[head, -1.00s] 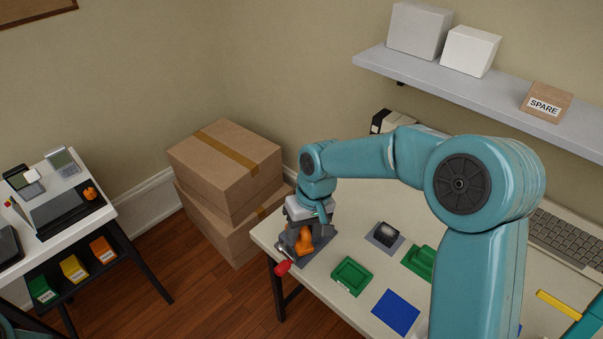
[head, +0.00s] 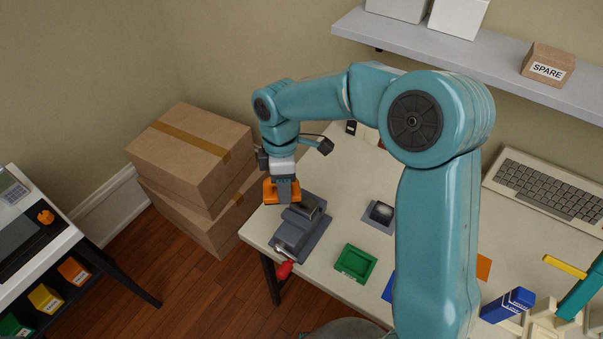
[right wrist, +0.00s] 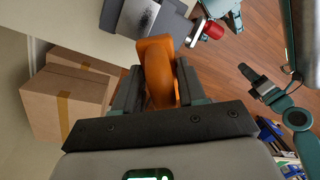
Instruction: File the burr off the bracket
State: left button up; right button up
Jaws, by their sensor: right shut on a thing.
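My right gripper (head: 285,192) is shut on an orange block-like tool (head: 268,191), probably the file. The tool also shows between the dark fingers in the right wrist view (right wrist: 158,75). They are just behind and left of a grey vise (head: 290,240) at the table's left end; contact with it cannot be told. The vise has a red handle knob (head: 284,268). A dark metal piece (head: 312,205), perhaps the bracket, sits at its top; the burr cannot be made out. My left arm shows in the right wrist view, but the jaws of its gripper (right wrist: 267,88) are unclear.
A green tray (head: 356,263) and a small dark item on a grey pad (head: 381,213) lie right of the vise. Stacked cardboard boxes (head: 190,150) stand left of the table. A keyboard (head: 548,188) and a shelf (head: 465,65) are at the back right.

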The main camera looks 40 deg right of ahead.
jog(key=d+n, duration=0.1)
jog(key=n, duration=0.1)
jog(key=d+r+n, duration=0.1)
jog(key=n, duration=0.2)
jog(key=d+n+h, duration=0.1)
jog(key=n, duration=0.2)
jog(key=shift+s+d+r, duration=0.15)
jog(key=shift+s+d, duration=0.1)
jog(key=shift+s, duration=0.1)
jog(key=f+n+b, duration=0.1)
jog(key=f+b, duration=0.1)
jog(key=f, duration=0.1)
jog(key=f+n+b, duration=0.1)
jog(key=b, duration=0.1)
jog(key=shift+s+d+f+n+t, duration=0.3)
jog(key=shift+s, duration=0.1)
jog(key=shift+w+f, duration=0.1)
jog(key=shift+f, duration=0.3)
jog(key=o, duration=0.3)
jog(key=shift+r, duration=0.1)
pick_arm(q)
jog(key=f, duration=0.4)
jog(key=shift+w+f, duration=0.15)
jog(key=shift+w, duration=0.15)
pick_arm(e)
grip_shut()
